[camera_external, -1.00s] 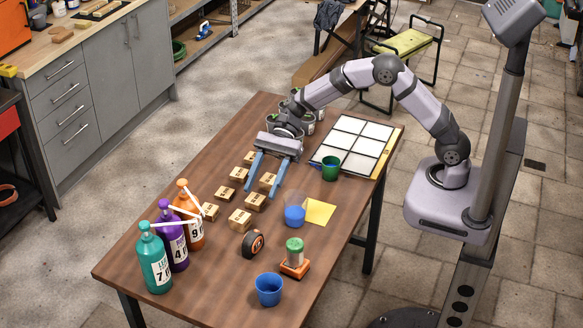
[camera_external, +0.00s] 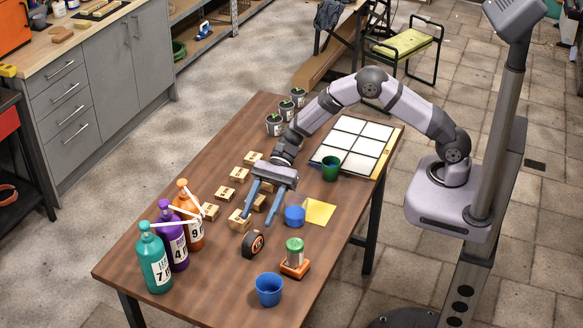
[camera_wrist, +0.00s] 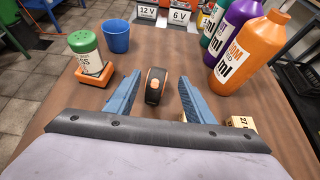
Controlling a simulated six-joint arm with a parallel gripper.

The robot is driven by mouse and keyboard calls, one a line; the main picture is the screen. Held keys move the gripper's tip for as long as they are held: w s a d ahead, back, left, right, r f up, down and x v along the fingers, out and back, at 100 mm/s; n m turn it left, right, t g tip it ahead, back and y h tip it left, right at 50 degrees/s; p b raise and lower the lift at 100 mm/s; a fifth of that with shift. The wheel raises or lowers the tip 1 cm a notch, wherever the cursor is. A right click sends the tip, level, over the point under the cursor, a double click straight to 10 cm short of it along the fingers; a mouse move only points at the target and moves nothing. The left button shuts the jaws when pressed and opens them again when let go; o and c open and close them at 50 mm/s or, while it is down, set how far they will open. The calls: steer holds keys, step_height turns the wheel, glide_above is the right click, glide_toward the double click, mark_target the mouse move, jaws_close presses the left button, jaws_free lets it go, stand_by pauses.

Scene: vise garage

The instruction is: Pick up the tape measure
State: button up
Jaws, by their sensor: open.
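The tape measure (camera_external: 253,243) is a black, rounded case with orange parts, standing on its edge on the brown table. In the wrist view the tape measure (camera_wrist: 155,86) is just beyond and between the two blue fingers. My gripper (camera_external: 256,224) is open and empty, with its fingers pointing down close to the tape measure on its far side. In the wrist view my gripper (camera_wrist: 160,79) shows a finger on each side of the tape measure, with gaps between. I cannot tell whether the fingertips are level with it.
Small cardboard boxes (camera_external: 239,219) lie close to the left finger. A green-lidded jar on an orange base (camera_external: 295,258) and another blue cup (camera_external: 269,289) are nearer the front. Tall pump bottles (camera_external: 155,261) stand at left.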

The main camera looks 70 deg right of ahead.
mark_target(252, 234)
steer(key=shift+f+p+x, duration=0.2)
steer(key=shift+p+x, duration=0.6)
steer(key=shift+x, duration=1.65)
steer(key=shift+s+d, duration=0.1)
steer(key=shift+d, duration=0.05)
jaws_close()
